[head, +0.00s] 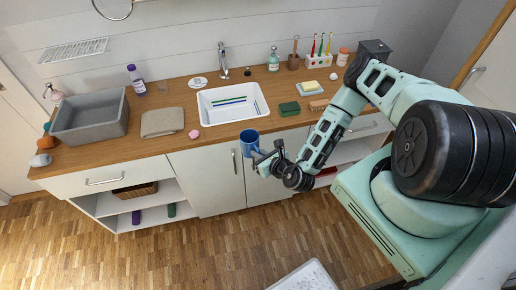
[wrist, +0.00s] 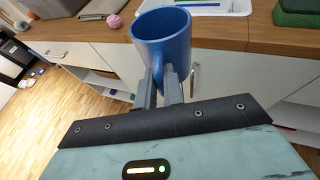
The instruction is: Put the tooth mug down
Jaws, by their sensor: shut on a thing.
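The blue tooth mug (head: 249,141) is held in front of the counter's front edge, below the sink, in the head view. My gripper (head: 262,160) is shut on it. The wooden counter (head: 170,144) lies just behind the mug. The mug seems clear of the counter, but its exact height over the edge is hard to tell.
A white sink (head: 228,116) with striped items is behind the mug. A pink ball (head: 194,134) and folded cloth (head: 162,122) lie left, a green sponge (head: 289,109) right. Bare counter runs along the front edge. A grey basin (head: 92,122) stands far left.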

